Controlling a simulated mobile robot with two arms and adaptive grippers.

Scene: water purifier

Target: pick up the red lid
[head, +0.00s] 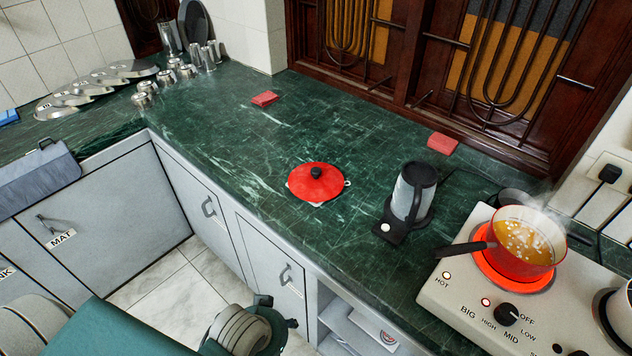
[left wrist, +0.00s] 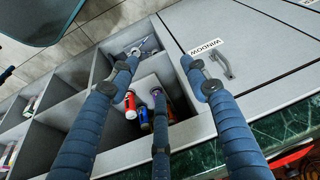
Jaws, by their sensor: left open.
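The red lid (head: 317,183) is round with a black knob on top and sits on the green marble counter, left of the kettle. A pale edge and a small ring show from under it. A red edge (left wrist: 292,160) at the lower right of the left wrist view looks like the lid, partly cut off. My left gripper (left wrist: 157,70) has its blue fingers spread wide, with nothing between them. It hangs over the cabinet front, apart from the lid. Its fingers do not show clearly in the head view, and my right gripper is not seen.
A kettle (head: 412,193) stands right of the lid. A steaming red pan (head: 522,243) is on the lit stove (head: 470,297). Red blocks (head: 264,98) lie toward the back. Metal cups and plates stand far left. The counter (head: 235,150) around the lid is mostly clear.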

